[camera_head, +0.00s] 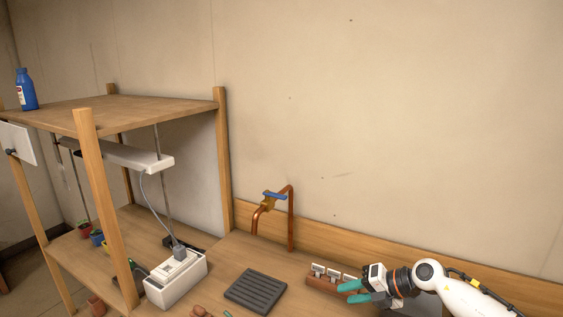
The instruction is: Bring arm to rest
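My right arm comes in from the lower right. Its gripper (352,292) has two teal fingertips that point left, with a narrow gap between them, and nothing shows between them. The gripper is in front of a small reddish-brown holder (322,285) with several white pieces on it, and it hides part of that holder. I cannot tell whether they touch. My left gripper is not in view.
A dark ridged tray (255,291) lies on the wooden bench left of the gripper. A copper tap (290,220) with a blue handle stands behind. A white box (176,280) and a wooden shelf (150,110) with a blue bottle (26,90) are at left.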

